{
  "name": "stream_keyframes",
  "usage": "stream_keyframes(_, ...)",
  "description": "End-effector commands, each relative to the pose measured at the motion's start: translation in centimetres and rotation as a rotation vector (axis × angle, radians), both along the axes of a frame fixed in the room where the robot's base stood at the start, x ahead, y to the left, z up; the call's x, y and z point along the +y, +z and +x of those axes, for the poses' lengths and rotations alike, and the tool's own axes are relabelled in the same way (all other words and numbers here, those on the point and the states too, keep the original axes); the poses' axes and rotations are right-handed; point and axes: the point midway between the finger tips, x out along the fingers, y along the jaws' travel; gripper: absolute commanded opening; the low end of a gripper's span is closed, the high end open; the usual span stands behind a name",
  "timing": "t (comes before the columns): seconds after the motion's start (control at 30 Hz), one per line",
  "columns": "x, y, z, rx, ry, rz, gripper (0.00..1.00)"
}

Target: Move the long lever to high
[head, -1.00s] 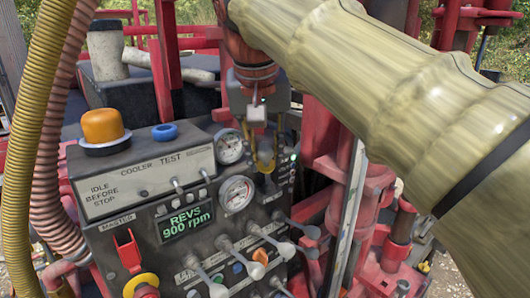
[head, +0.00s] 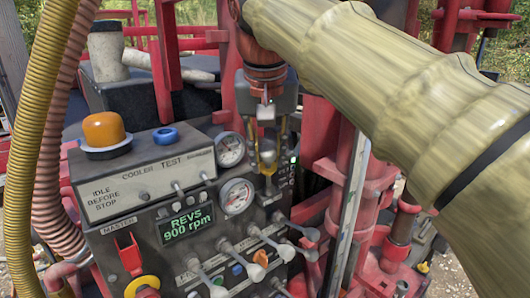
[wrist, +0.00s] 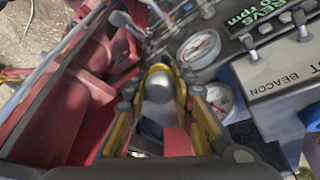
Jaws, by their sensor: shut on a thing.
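My gripper (head: 268,164) is in front of the upper right part of the control panel (head: 150,235), close to the gauges. Its yellow fingers are shut on a rounded grey knob, which I take to be the end of the long lever (wrist: 160,85). The knob sits between the fingertips in the wrist view. The lever's shaft is mostly hidden, and I cannot read a high mark for it. The panel display (head: 186,222) reads REVS 900 rpm.
Several short grey-handled levers (head: 228,249) stand just below my gripper. Two round gauges, one of them the lower gauge (head: 236,196), are close on its left. A red post (head: 350,170) and metal rail are at right. Ribbed hoses (head: 35,150) run at far left.

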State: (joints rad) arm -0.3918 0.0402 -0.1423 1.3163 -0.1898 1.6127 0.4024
Motion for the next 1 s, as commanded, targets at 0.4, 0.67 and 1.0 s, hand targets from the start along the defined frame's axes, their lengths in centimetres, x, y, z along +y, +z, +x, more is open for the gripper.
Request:
stream_keyframes(0.4,-3.3,1.0,1.9,0.128,0.071,0.182,0.0)
stream_keyframes(0.67,-5.1,1.0,3.1,0.203,0.124,0.296,0.0)
stream_keyframes(1.0,-5.5,0.6,3.5,0.222,0.145,0.333,0.0)
